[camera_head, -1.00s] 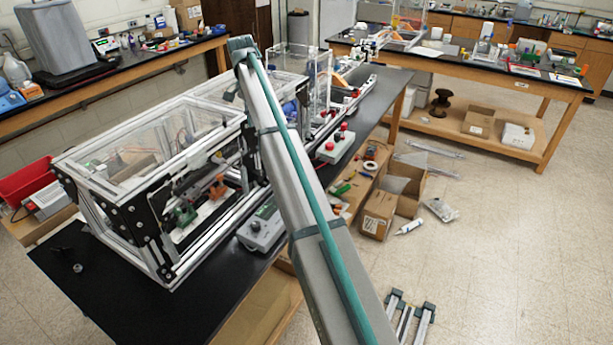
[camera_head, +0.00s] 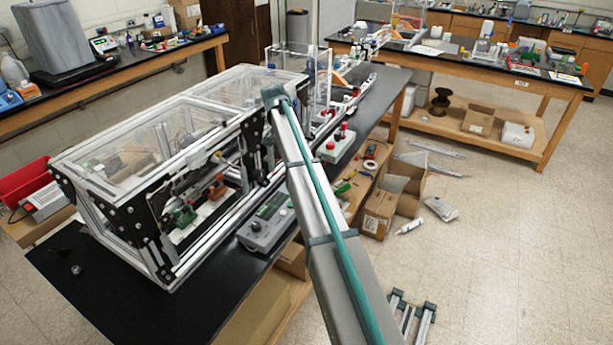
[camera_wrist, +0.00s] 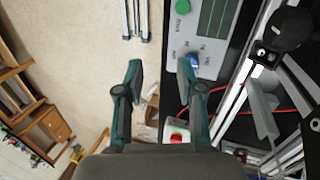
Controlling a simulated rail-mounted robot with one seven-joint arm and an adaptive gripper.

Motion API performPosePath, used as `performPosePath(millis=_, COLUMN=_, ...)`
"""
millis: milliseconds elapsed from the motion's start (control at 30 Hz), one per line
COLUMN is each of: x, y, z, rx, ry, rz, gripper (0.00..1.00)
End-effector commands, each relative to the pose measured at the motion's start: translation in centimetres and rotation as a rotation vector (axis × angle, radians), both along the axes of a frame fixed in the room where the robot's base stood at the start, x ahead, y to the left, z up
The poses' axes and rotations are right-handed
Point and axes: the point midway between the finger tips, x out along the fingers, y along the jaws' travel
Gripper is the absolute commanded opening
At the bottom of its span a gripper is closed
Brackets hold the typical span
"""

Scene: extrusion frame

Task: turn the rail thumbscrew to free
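The extrusion frame (camera_head: 168,270) is a metal-railed box with clear panels on the black bench in the head view. In the wrist view, its rail (camera_wrist: 236,98) runs along the right side. A dark round knob-like part (camera_wrist: 290,28) stands by the rail at upper right; I cannot tell whether it is the rail thumbscrew. No thumbscrew is clearly recognisable in the head view. My gripper (camera_wrist: 160,68) is open, its teal fingers apart with nothing between them. It is left of the rail and apart from the knob-like part. The arm hides it in the head view.
A grey control box (camera_head: 267,222) sits on the bench before the frame and also shows in the wrist view (camera_wrist: 206,30). A box with red knobs (camera_head: 336,148) stands farther along. Cardboard boxes (camera_head: 378,212) stand on the floor. Floor at right is mostly clear.

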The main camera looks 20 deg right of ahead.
Motion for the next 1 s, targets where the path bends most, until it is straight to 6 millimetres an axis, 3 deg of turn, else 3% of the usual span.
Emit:
performPosePath(millis=100, x=-1.0, y=-0.3, z=-2.0, rx=-0.002, ry=0.018, rz=0.016, gripper=0.38)
performPosePath(millis=400, x=-2.3, y=-1.0, z=-4.8, rx=-0.007, ry=0.045, rz=0.044, gripper=0.38)
performPosePath(millis=900, x=-2.5, y=-1.0, z=-5.5, rx=-0.007, ry=0.05, rz=0.05, gripper=0.38)
performPosePath(millis=1000, x=-2.2, y=-0.8, z=-4.7, rx=-0.008, ry=0.039, rz=0.054, gripper=0.38)
